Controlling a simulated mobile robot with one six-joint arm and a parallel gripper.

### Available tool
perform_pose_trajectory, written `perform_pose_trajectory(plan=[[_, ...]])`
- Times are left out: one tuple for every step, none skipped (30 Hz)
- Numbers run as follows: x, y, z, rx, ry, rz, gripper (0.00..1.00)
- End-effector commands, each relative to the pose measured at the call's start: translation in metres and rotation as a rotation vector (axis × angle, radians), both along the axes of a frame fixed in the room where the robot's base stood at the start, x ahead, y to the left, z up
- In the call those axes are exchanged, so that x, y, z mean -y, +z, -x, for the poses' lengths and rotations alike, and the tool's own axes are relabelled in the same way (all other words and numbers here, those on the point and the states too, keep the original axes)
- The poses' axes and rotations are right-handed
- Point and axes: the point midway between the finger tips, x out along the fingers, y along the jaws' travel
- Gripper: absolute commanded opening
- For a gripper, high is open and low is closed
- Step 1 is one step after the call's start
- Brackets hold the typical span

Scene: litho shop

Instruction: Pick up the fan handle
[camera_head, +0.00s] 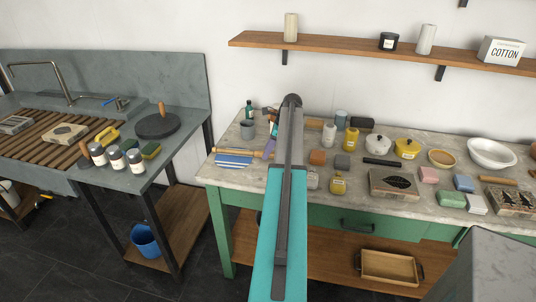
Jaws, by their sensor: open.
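No fan handle can be told with certainty at this size. A thin pale wooden stick (238,152) lies at the left front of the stone-topped table (225,177), beside a flat blue-and-white striped piece (234,160). I cannot tell whether they are joined or whether the stick is the handle. My teal and grey arm reaches up the middle of the picture and covers part of the table. My gripper is not visible; the arm's far end hides what lies behind it.
A dark disc with an upright wooden knob (158,123) stands on the left sink counter. A wall shelf (350,48) runs above. A grey box-like surface (490,265) fills the lower right.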

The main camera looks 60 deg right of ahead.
Motion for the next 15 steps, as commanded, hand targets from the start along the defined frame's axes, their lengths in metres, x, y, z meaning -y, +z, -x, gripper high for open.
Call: perform_pose_trajectory(plan=[[-0.0008,-0.0026,-0.0013,0.000,0.000,-0.001,0.41],[-0.0011,-0.0041,-0.0019,0.000,0.000,0.000,0.41],[-0.0012,-0.0056,-0.0024,0.000,0.000,0.000,0.41],[-0.0013,-0.0064,-0.0027,0.000,0.000,0.000,0.41],[-0.0013,-0.0068,-0.0029,0.000,0.000,0.000,0.41],[-0.0014,-0.0071,-0.0030,0.000,0.001,0.000,0.41],[-0.0014,-0.0071,-0.0030,0.000,0.001,0.001,0.41],[-0.0014,-0.0071,-0.0030,0.000,0.001,0.000,0.41],[-0.0015,-0.0070,-0.0031,0.000,0.001,0.000,0.41],[-0.0014,-0.0069,-0.0031,0.000,0.001,0.000,0.41],[-0.0015,-0.0069,-0.0032,0.000,0.001,0.000,0.41],[-0.0015,-0.0068,-0.0033,0.000,0.001,0.000,0.41],[-0.0015,-0.0068,-0.0032,0.000,0.001,0.000,0.41],[-0.0016,-0.0067,-0.0033,0.000,0.001,0.000,0.41],[-0.0016,-0.0067,-0.0033,0.000,0.001,0.000,0.41]])
